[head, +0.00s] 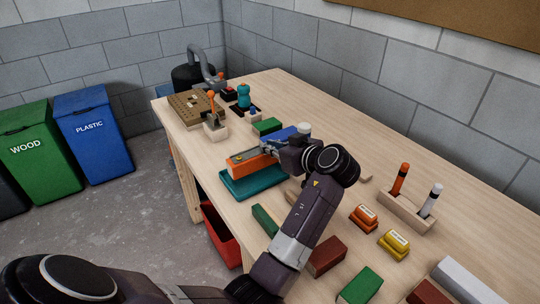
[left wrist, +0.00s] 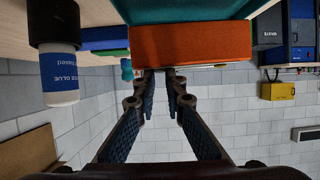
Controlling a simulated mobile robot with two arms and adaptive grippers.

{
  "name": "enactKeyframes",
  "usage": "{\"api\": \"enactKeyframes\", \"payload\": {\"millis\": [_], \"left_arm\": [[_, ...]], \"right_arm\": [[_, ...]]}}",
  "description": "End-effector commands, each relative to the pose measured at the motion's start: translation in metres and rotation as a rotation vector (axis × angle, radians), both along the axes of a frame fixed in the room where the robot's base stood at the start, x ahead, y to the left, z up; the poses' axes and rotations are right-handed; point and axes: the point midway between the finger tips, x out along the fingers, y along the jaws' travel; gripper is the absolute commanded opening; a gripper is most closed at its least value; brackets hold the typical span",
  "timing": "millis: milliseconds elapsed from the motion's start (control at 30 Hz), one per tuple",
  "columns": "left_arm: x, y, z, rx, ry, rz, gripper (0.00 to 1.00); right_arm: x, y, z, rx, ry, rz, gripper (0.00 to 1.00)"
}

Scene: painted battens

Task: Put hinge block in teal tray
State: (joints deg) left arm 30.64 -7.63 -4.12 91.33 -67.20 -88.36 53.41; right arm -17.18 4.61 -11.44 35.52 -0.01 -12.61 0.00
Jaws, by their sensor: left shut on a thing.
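The hinge block (head: 240,168), an orange bar with a grey and yellow patch on top, is over the teal tray (head: 255,188). I cannot tell whether it touches the tray floor. My left gripper (head: 270,149) is shut on the block's far right end. In the left wrist view the orange block (left wrist: 190,45) fills the space at the tips of my left gripper (left wrist: 164,71), with the teal tray (left wrist: 185,11) close against it. My right gripper is out of view.
A glue bottle (left wrist: 62,70) stands beside the gripper in the left wrist view. Green block (head: 267,126) lies behind the tray; another green block (head: 265,219) lies in front. A holder with two markers (head: 405,208) stands right. A red bin (head: 220,236) is below the table edge.

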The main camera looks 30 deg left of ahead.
Motion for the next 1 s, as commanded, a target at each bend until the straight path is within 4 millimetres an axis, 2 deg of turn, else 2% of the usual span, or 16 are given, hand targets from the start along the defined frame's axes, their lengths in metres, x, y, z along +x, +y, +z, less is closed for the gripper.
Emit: {"api": "enactKeyframes", "payload": {"millis": [100,200,433,467,633,1000], "left_arm": [[0.000,0.001,-0.020,0.005,0.006,-0.001,0.00],[0.000,0.000,-0.030,0.004,0.004,0.000,0.00],[0.000,0.000,-0.034,0.001,0.002,0.000,0.00],[0.000,0.000,-0.035,-0.001,0.003,0.000,0.11],[0.000,0.000,-0.034,0.000,0.003,0.000,0.29],[0.001,0.002,-0.032,0.000,0.002,-0.001,0.29]], "right_arm": [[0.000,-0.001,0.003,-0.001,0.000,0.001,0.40],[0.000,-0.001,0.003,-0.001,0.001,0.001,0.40],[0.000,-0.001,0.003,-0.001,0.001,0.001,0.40],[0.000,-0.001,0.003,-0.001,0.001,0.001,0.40],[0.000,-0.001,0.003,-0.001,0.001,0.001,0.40],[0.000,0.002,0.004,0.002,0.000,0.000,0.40]]}}
